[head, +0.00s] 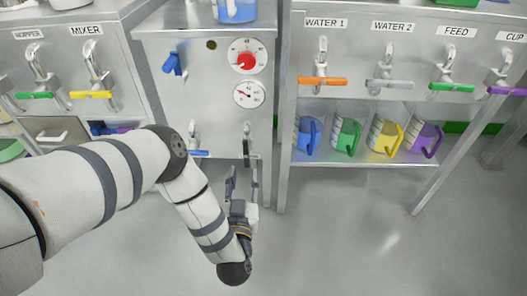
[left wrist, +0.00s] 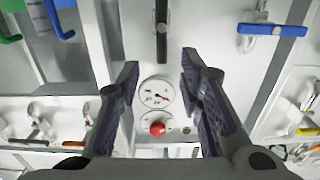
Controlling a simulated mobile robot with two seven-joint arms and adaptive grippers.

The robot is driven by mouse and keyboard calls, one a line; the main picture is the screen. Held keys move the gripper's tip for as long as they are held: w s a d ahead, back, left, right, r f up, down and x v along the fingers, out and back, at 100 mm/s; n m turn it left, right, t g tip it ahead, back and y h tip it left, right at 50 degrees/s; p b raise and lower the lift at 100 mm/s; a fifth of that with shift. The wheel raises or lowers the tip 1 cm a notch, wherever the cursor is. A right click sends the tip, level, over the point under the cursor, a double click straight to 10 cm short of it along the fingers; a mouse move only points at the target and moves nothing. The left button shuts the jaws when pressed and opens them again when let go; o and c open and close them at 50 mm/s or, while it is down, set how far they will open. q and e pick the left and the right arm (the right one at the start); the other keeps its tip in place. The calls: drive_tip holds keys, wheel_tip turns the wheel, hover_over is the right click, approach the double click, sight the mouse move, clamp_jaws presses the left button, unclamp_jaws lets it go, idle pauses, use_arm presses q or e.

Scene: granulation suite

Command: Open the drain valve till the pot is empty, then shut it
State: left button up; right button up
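A steel cabinet (head: 215,110) carries two low valves, with no readable label on either. One has a black handle (head: 247,152) that hangs straight down; the other, to its left, has a blue handle (head: 195,153) lying level. My left gripper (head: 242,182) is open and empty just below the black handle. In the left wrist view the black handle (left wrist: 162,32) lines up with the gap between my fingertips (left wrist: 160,65); I see no contact. The blue handle (left wrist: 272,30) shows to the right there. A blue container (head: 237,10) on the cabinet is cut off; its contents are hidden.
The cabinet has a red knob dial (head: 246,60), a gauge (head: 249,94) and a blue lever (head: 172,63). The right bench has several taps and a shelf (head: 330,158) of coloured jugs. The left bench has a hopper tap and a mixer tap (head: 92,94). The floor (head: 340,240) is clear.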

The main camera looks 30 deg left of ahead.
sight(246, 149)
use_arm(q)
drive_tip(key=b+x, duration=0.3)
drive_tip(key=x, duration=0.7)
drive_tip(key=shift+w+a, duration=0.1)
drive_tip(key=shift+a, duration=0.2)
drive_tip(key=shift+w+a+r, duration=0.1)
drive_tip(key=shift+w, duration=0.2)
use_arm(e)
drive_tip(key=f, duration=0.1)
drive_tip(key=s, duration=0.1)
drive_tip(key=f, duration=0.1)
drive_tip(key=shift+s+a+f, duration=0.2)
drive_tip(key=shift+a+f, duration=0.05)
drive_tip(key=shift+f, duration=0.05)
use_arm(q)
clamp_jaws()
